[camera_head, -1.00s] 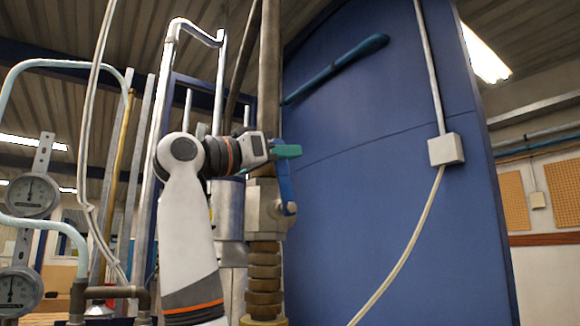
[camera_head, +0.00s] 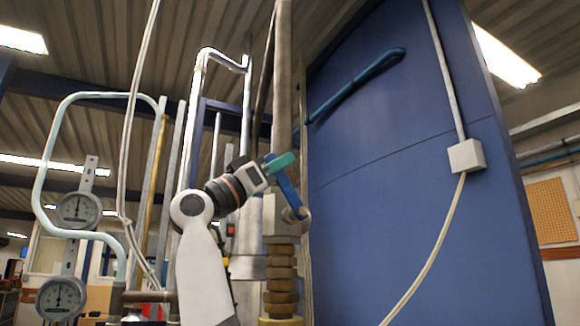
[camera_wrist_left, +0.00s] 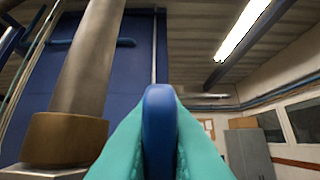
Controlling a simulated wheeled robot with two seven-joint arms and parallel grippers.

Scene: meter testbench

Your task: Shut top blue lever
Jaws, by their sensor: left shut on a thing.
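The blue lever (camera_head: 287,190) is mounted on a metal valve body (camera_head: 277,215) on the vertical pipe. It slants from its pivot at lower right up to its end at upper left. My left gripper (camera_head: 280,163), with teal fingers, is shut on the lever's upper end. In the left wrist view the lever (camera_wrist_left: 159,125) stands between the two teal fingers (camera_wrist_left: 159,150), which hide part of it. My right gripper is not in view.
The vertical pipe (camera_head: 284,90) runs up close beside my left gripper. A big blue panel (camera_head: 420,220) with a blue handle (camera_head: 355,85) stands to the right. Pressure gauges (camera_head: 78,209) and bent pipes are at left. A grey box (camera_head: 466,155) with a cable is on the panel.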

